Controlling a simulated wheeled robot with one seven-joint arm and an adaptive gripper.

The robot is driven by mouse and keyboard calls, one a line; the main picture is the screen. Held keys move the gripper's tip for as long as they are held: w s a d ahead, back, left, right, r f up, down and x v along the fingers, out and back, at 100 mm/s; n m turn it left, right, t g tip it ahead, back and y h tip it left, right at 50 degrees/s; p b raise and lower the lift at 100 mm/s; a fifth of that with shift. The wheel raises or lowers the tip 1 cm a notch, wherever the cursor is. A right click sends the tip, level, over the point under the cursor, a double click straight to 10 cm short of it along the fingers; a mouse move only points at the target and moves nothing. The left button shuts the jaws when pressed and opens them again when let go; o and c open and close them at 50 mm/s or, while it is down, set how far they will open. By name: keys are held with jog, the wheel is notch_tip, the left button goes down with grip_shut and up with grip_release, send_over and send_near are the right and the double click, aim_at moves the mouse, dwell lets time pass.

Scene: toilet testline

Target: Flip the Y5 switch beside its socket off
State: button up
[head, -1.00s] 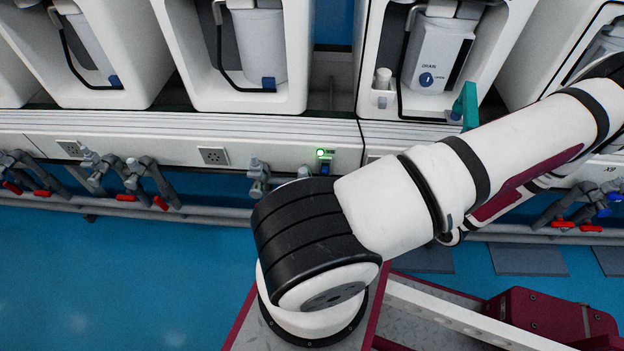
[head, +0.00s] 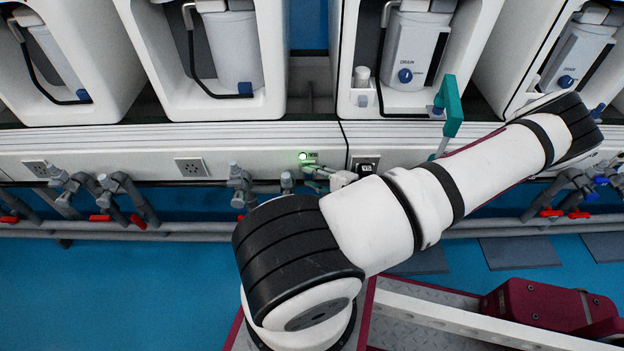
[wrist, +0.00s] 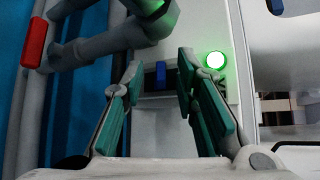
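A small blue switch (wrist: 160,74) shows in the wrist view, in a dark recess beside a lit green lamp (wrist: 215,60). My gripper (wrist: 158,68) is open, with one teal finger on each side of the switch; I cannot tell whether either finger touches it. In the head view my gripper (head: 317,172) is at the white panel strip just below the green lamp (head: 303,156), and it hides the switch. A dark square socket with a pale label (head: 365,164) is right of the gripper; its text is too small to read surely.
Grey pipes with a red valve handle (wrist: 35,43) run close to the left finger in the wrist view. White open cabinets (head: 270,60) stand above, and a teal part (head: 451,106) sticks out at right.

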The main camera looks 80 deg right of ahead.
jog(key=shift+w+d, duration=0.15)
jog(key=shift+w, duration=0.1)
grip_shut()
